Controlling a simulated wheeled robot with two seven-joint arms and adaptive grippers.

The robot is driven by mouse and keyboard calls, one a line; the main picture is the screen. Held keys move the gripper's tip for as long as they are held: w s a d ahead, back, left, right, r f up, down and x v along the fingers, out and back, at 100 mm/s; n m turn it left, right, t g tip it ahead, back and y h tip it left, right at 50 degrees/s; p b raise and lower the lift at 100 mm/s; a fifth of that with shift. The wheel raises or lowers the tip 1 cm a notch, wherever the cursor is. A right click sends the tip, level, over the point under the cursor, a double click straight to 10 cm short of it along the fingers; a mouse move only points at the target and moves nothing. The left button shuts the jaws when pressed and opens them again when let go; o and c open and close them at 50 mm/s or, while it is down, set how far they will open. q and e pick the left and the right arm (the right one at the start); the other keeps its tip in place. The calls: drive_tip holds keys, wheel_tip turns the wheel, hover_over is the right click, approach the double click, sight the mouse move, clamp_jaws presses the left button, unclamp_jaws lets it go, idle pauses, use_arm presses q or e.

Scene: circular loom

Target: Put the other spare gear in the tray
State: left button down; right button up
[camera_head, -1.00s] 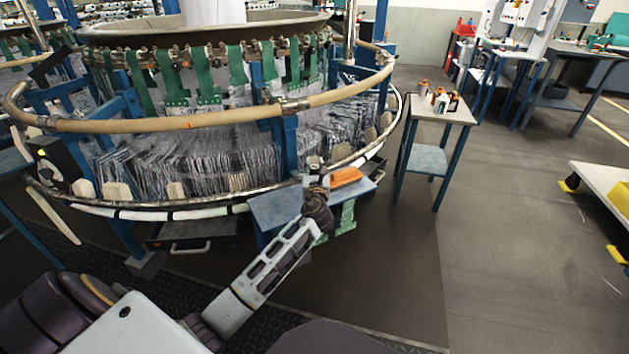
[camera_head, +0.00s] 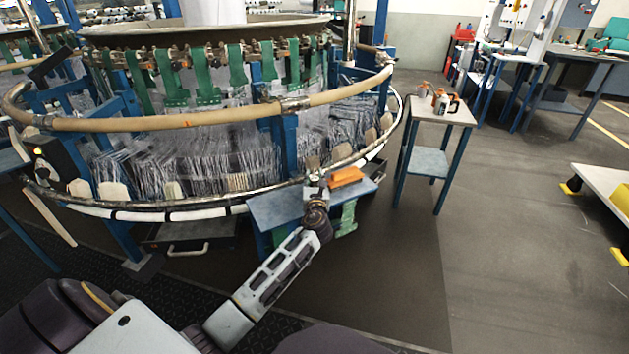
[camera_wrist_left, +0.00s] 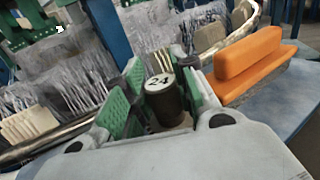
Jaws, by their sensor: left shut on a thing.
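My left gripper (camera_head: 314,172) is over the small blue-grey shelf (camera_head: 275,208) at the front of the loom. In the left wrist view its green-padded fingers (camera_wrist_left: 160,102) are shut on a dark cylindrical gear (camera_wrist_left: 163,106) with a pale top marked 24. The gear's lower part is hidden by the gripper. My right gripper is not in view.
The loom's curved rail (camera_head: 200,206) runs close behind the gripper, with pale blocks along it. A small side table (camera_head: 437,108) with bottles stands to the right. Floor between this table and the white trolley (camera_head: 604,185) is clear.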

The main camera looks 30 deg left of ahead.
use_arm(q)
drive_tip(key=c, duration=1.1)
unclamp_jaws()
drive_tip(key=shift+f, duration=0.1)
drive_tip(key=shift+c, duration=0.2)
drive_tip(key=shift+s, duration=0.1)
drive_tip(key=shift+p+v, duration=0.3)
drive_tip(key=shift+v, duration=0.65)
drive_tip(key=p+v, duration=0.2)
drive_tip(key=v, duration=0.8)
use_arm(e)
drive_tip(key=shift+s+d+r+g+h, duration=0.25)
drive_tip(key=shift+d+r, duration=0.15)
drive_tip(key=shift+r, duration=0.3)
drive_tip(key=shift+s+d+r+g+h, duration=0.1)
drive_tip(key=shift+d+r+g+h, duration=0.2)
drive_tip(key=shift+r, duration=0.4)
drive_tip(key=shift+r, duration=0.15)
